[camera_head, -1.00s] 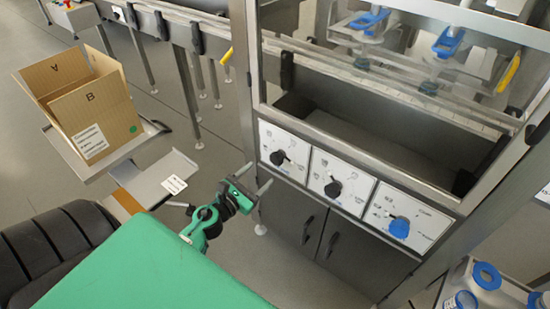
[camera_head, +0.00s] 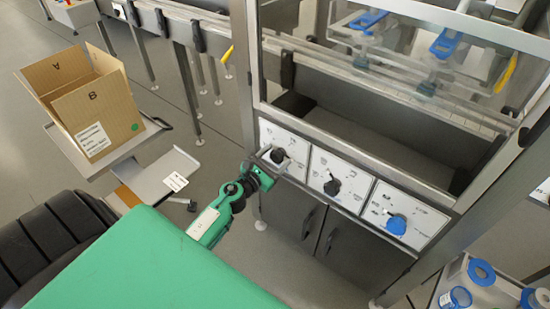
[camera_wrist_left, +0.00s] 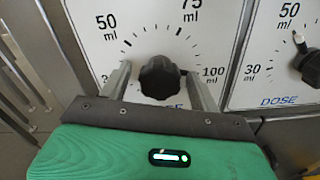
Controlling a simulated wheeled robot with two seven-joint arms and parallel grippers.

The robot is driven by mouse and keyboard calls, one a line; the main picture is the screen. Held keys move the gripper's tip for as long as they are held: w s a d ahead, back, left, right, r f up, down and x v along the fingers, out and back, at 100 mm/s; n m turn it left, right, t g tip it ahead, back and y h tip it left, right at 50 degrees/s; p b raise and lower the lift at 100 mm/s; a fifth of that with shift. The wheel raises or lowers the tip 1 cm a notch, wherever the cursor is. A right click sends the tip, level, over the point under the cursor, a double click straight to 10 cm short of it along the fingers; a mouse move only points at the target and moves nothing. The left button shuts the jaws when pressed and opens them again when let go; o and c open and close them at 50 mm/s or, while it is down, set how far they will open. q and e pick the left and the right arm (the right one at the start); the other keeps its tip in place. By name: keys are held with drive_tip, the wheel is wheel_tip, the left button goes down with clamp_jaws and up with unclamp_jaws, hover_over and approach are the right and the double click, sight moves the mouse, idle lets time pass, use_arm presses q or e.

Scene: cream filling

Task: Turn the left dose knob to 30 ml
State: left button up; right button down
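The left dose knob (camera_head: 278,155) is black and sits on the leftmost white dial panel of the machine. In the left wrist view the knob (camera_wrist_left: 160,77) is near the middle, below marks for 50, 75 and 100 ml. The 30 ml mark at lower left is mostly hidden by a finger, and I cannot tell where the knob points. My left gripper (camera_head: 281,165) is at this panel; in the left wrist view its open fingers (camera_wrist_left: 159,87) stand on either side of the knob with visible gaps. My right gripper is not in view.
A second dose knob (camera_head: 332,187) and a blue knob (camera_head: 398,226) sit on panels to the right. A metal frame post (camera_head: 246,85) rises left of the panels. A cardboard box (camera_head: 95,105) stands on a tray at left. Cabinet doors (camera_head: 297,220) are below the panels.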

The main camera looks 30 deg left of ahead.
use_arm(q)
drive_tip(key=c, duration=0.9)
drive_tip(key=shift+c, duration=0.2)
drive_tip(key=shift+n, duration=0.3)
